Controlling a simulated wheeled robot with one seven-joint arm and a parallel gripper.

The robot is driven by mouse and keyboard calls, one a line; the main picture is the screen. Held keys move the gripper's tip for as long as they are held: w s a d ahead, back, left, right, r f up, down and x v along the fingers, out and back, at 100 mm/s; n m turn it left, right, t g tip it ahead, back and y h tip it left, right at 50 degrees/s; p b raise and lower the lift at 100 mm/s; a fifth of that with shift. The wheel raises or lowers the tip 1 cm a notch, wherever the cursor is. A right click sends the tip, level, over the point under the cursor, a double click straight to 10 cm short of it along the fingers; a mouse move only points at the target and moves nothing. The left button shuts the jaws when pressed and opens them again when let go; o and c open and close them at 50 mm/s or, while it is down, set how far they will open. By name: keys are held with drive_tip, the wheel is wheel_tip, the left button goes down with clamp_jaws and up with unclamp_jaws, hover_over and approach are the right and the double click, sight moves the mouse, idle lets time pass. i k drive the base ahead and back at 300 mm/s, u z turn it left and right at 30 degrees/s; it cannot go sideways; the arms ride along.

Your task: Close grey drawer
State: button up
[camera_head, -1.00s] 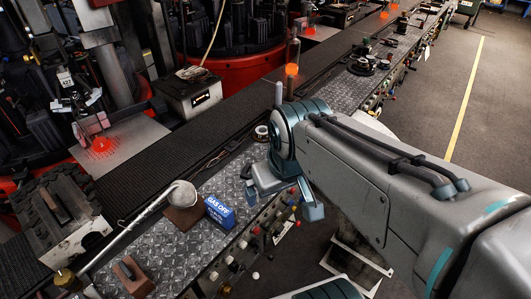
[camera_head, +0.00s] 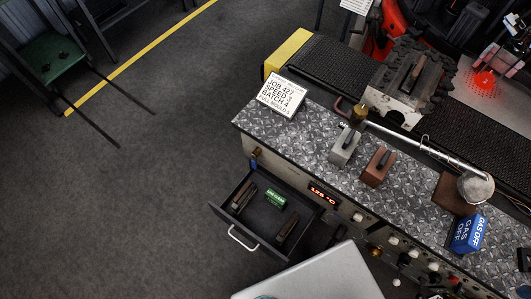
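The grey drawer (camera_head: 219,212) stands pulled out from the front of the bench, at the lower middle of the head view. Its pale curved handle (camera_head: 242,239) is on the drawer's front panel, which faces down and left. Inside lie a small green box (camera_head: 276,197) and dark bar-like items, one on the left (camera_head: 243,196) and one on the right (camera_head: 287,228). My gripper is outside the view.
The bench's tread-plate top (camera_head: 310,131) holds a job sign (camera_head: 285,94), a grey block (camera_head: 345,148), a brown block (camera_head: 378,167), a ladle (camera_head: 476,187) and a blue "GAS OFF" box (camera_head: 467,233). The floor (camera_head: 130,190) left of the drawer is clear. A white part of my body shows at the bottom.

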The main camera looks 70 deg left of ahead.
sight(259, 222)
drive_tip(key=u, duration=0.1)
drive_tip(key=k, duration=0.15)
drive_tip(key=u, duration=2.2)
drive_tip(key=k, duration=0.4)
drive_tip(key=z, duration=0.05)
